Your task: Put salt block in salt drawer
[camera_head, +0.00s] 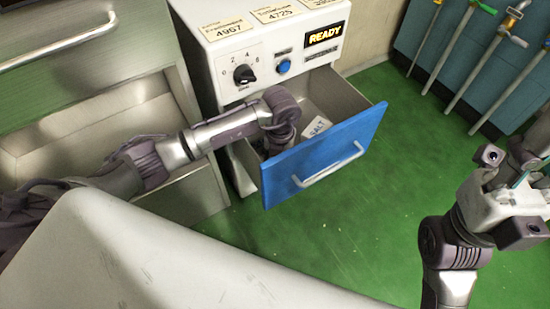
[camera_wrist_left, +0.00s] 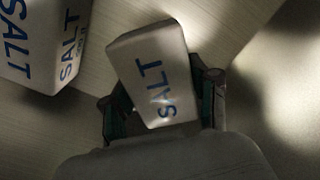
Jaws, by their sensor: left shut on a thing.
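The blue-fronted drawer (camera_head: 322,158) of the white machine is pulled open. My left gripper (camera_head: 272,140) reaches down inside it, its fingers hidden by the arm and drawer front. In the left wrist view, that gripper (camera_wrist_left: 163,98) is shut on a white salt block (camera_wrist_left: 150,62) with blue SALT lettering, tilted between the fingers. Another salt block (camera_wrist_left: 42,45) lies at the upper left of that view, apart from the held one. A salt block (camera_head: 317,127) shows inside the drawer in the head view; I cannot tell which one. My right gripper (camera_head: 517,183) is at the right edge, away from the drawer.
The machine's panel (camera_head: 270,65) has a dial, a blue button and a READY display. An open metal drawer (camera_head: 90,125) is at the left, below a handled front. The green floor (camera_head: 380,230) is clear right of the blue drawer.

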